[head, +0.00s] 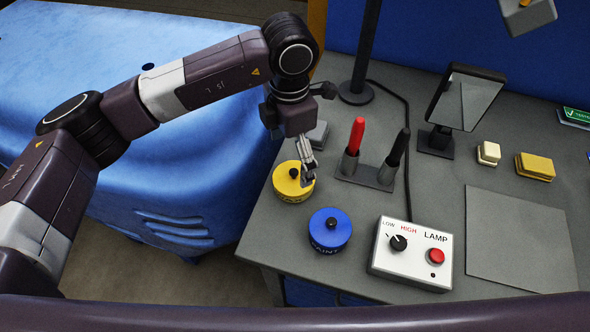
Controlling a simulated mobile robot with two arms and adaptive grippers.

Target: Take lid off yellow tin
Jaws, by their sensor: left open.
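The yellow tin (291,190) stands upright on the grey table near its left edge. Its yellow lid (285,179) is on it, with a black knob (294,173) on top. The gripper is open and holds nothing that I can see. I cannot tell whether a fingertip touches the lid. My right gripper does not show.
A blue paint tin (330,232) with a black knob stands just in front. A pen holder (366,173) with a red and a black marker is to the right. A lamp control box (411,253) is at the front. The grey mat (518,240) is bare.

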